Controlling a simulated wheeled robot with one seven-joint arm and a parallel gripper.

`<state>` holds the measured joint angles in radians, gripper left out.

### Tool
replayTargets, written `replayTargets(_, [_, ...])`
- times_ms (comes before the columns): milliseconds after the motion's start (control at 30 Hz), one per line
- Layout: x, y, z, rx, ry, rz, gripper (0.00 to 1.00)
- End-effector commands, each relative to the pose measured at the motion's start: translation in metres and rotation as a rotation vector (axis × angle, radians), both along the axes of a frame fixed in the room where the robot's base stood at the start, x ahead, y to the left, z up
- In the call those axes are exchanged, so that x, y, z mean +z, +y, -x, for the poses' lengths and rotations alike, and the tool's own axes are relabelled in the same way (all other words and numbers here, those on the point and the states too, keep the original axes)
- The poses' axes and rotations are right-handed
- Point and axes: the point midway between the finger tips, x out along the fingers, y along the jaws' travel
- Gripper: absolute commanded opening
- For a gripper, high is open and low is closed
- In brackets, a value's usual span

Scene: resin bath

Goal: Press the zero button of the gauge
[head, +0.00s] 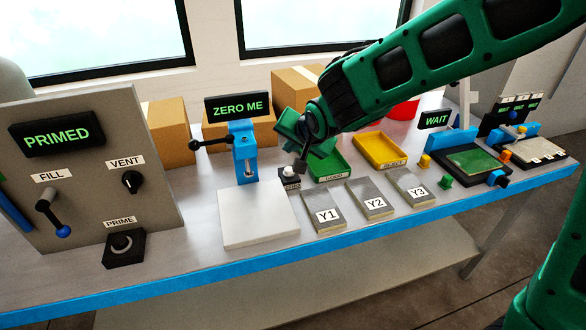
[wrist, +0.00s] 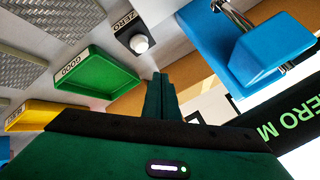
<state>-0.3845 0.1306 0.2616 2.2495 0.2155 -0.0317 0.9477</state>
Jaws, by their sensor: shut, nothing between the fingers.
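The gauge is a blue stand (head: 243,150) with a black lever and a white plate (head: 258,215) in front. Its display (head: 237,106) reads ZERO ME. The zero button (head: 290,172) is a white dome on a small black box to the right of the blue stand. In the wrist view the button (wrist: 139,43) is uncovered, with its ZERO label beside it. My gripper (head: 301,166) is shut and empty, near the button. In the wrist view its fingertips (wrist: 160,76) are close to the button but appear apart from it.
A green tray (head: 332,166) and a yellow tray (head: 381,150) stand right of the button. Plates Y1 (head: 323,224), Y2 (head: 370,213) and Y3 (head: 412,200) lie in front. A grey panel (head: 90,190) reading PRIMED stands left. Cardboard boxes (head: 168,130) stand behind.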

Motion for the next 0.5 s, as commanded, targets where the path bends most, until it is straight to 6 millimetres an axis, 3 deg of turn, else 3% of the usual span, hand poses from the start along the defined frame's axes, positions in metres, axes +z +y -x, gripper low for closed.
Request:
replayTargets(200, [-0.025, 0.000, 0.000, 0.001, 0.001, 0.001, 0.00])
replayTargets(500, [-0.037, -0.001, 0.000, 0.000, -0.001, 0.001, 0.00])
